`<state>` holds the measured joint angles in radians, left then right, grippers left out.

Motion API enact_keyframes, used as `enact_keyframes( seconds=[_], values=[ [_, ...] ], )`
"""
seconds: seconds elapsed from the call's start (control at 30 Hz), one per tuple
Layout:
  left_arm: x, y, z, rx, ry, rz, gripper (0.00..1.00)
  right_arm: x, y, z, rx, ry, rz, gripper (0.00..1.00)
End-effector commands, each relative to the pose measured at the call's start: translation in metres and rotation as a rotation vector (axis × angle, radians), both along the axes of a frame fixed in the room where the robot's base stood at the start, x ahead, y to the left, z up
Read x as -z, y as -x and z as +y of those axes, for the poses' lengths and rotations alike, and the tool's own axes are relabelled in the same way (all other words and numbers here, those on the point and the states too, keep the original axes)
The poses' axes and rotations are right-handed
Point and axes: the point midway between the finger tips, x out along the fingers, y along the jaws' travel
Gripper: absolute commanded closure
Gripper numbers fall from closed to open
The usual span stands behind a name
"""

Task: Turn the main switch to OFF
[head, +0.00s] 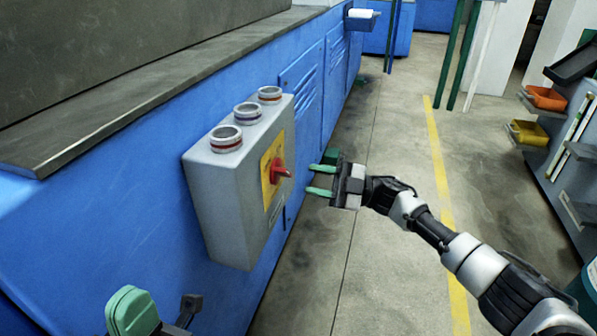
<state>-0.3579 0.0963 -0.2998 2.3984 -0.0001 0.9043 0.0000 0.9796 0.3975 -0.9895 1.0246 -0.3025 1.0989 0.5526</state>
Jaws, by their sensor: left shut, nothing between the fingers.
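The main switch is a red rotary knob (281,173) on a yellow plate (267,190), on the right-hand face of a grey control box (222,205). The knob's handle points out towards the right; its ON and OFF marks are too small to read. My right gripper (320,180) is just right of the knob, its two green fingers apart and pointing at it, with a gap between and nothing held.
The box is mounted on the long blue machine (110,200), with a grey ledge (130,85) above. Open concrete floor (390,140) lies to the right, then a shelf with bins (528,131).

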Motion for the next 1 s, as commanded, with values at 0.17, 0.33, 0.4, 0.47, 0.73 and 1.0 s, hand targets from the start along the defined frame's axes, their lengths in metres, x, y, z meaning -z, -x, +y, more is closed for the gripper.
enact_keyframes(
  seconds=[0.17,0.33,0.4,0.47,0.73,1.0],
  values=[
    [-0.007,0.000,0.000,0.001,-0.002,0.004,1.00,0.008,0.001,-0.034,0.002,0.001,0.003,0.63],
    [-0.010,0.000,0.000,0.002,-0.005,-0.001,1.00,0.014,0.001,-0.050,0.001,0.000,0.000,0.63],
    [-0.010,-0.001,0.000,0.002,-0.004,-0.001,1.00,0.015,0.001,-0.053,0.000,0.000,0.000,0.63],
    [-0.011,-0.001,0.000,0.002,-0.005,-0.003,1.00,0.015,0.002,-0.055,-0.001,-0.001,0.000,0.63],
    [-0.011,-0.001,0.000,0.002,-0.005,-0.007,1.00,0.015,0.002,-0.054,0.000,0.000,0.000,0.63],
    [-0.012,0.000,0.000,0.001,-0.004,-0.010,1.00,0.024,0.031,-0.026,-0.043,-0.089,0.004,0.63]
  ],
)
